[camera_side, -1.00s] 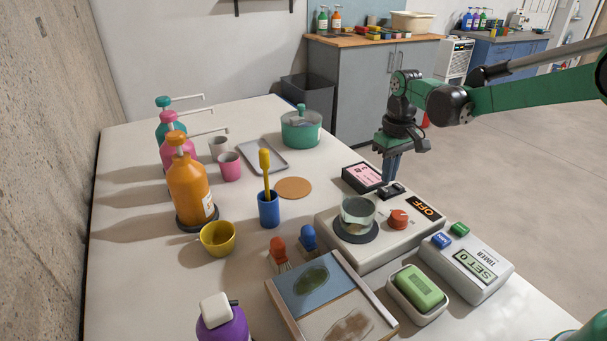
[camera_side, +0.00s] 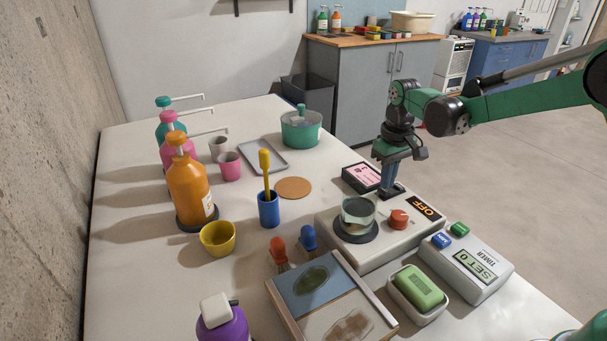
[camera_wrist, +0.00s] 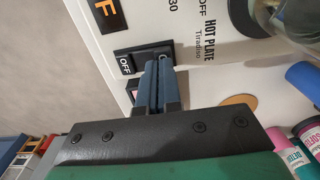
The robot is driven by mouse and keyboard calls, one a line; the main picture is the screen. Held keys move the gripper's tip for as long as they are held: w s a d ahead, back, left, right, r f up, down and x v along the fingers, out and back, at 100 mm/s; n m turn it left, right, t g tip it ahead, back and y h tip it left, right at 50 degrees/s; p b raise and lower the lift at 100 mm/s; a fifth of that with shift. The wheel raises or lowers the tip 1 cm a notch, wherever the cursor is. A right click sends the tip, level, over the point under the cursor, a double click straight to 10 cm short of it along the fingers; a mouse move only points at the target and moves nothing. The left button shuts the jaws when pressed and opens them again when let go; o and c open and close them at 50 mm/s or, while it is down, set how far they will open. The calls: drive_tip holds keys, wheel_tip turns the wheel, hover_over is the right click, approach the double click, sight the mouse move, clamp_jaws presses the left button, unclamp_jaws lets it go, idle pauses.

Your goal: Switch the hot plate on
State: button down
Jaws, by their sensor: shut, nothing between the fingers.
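The hot plate (camera_side: 327,226) is a white box on the table, with a display reading OFF (camera_side: 427,208) and a red knob (camera_side: 398,220). A glass beaker (camera_side: 357,212) with liquid stands on its dark round plate. My gripper (camera_side: 389,189) is shut and empty, pointing down at the black rocker switch at the box's far edge. In the wrist view the fingertips (camera_wrist: 163,60) are over the right part of the switch (camera_wrist: 128,62), whose OFF-marked half shows. The fingers hide part of it, and I cannot tell whether they touch it.
A pink-screened black box (camera_side: 362,177) sits just behind the hot plate. A timer (camera_side: 468,266) and a green soap in a dish (camera_side: 415,292) stand in front. A blue cup with a yellow-handled tool (camera_side: 268,209) and a cork mat (camera_side: 293,188) lie to the left.

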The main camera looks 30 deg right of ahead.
drive_tip(key=shift+f, duration=0.45)
drive_tip(key=shift+r, duration=3.55)
drive_tip(key=shift+s, duration=0.1)
drive_tip(key=s+a+t, duration=0.3)
drive_tip(key=s, duration=0.3)
drive_tip(key=s+a+r+t, duration=0.1)
drive_tip(key=s+a+t, duration=0.2)
drive_tip(key=s, duration=0.3)
drive_tip(key=shift+s+r+t, duration=0.25)
drive_tip(key=shift+s+t, duration=0.15)
drive_tip(key=shift+t, duration=0.2)
